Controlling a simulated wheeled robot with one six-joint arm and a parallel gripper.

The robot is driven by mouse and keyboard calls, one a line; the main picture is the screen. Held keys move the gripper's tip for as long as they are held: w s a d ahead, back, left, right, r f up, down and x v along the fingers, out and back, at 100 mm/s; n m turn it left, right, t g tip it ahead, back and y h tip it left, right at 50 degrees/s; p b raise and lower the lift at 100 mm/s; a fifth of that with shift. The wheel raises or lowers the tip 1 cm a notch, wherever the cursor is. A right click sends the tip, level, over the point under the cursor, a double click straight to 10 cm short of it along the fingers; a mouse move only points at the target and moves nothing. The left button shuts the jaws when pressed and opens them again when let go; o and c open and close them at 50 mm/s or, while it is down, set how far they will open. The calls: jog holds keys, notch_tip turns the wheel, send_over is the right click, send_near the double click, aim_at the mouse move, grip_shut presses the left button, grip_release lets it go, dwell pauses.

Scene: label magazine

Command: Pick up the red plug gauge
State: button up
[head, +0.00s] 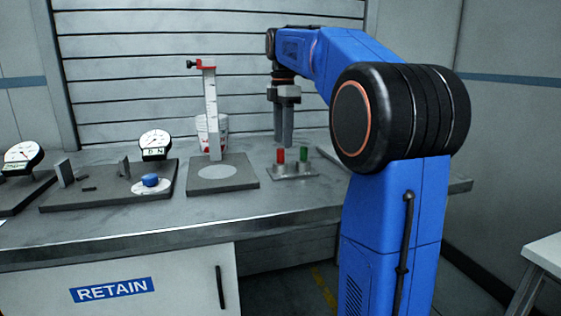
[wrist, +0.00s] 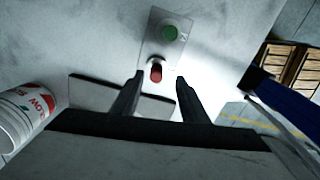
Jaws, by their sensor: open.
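The red plug gauge (head: 280,156) stands upright in a small grey stand (head: 292,173) on the bench, left of a green plug gauge (head: 303,153). In the wrist view the red gauge (wrist: 156,73) shows between and just beyond the fingertips, with the green gauge (wrist: 170,33) above it on the pale stand plate (wrist: 148,50).
A height gauge on a grey base (head: 225,182) stands left of the stand, with a white cup (head: 201,124) behind it. The cup (wrist: 22,115) is at the left of the wrist view. Dial gauges (head: 155,145) stand farther left. Bare bench (head: 275,200) lies in front.

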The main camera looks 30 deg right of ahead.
aim_at(281, 149)
jog(key=shift+w+a+f, duration=0.15)
jog(key=shift+f, duration=1.25)
jog(key=shift+w+a+f, duration=0.1)
jog(key=shift+w+f, duration=0.05)
jog(key=shift+f, duration=1.25)
grip_shut()
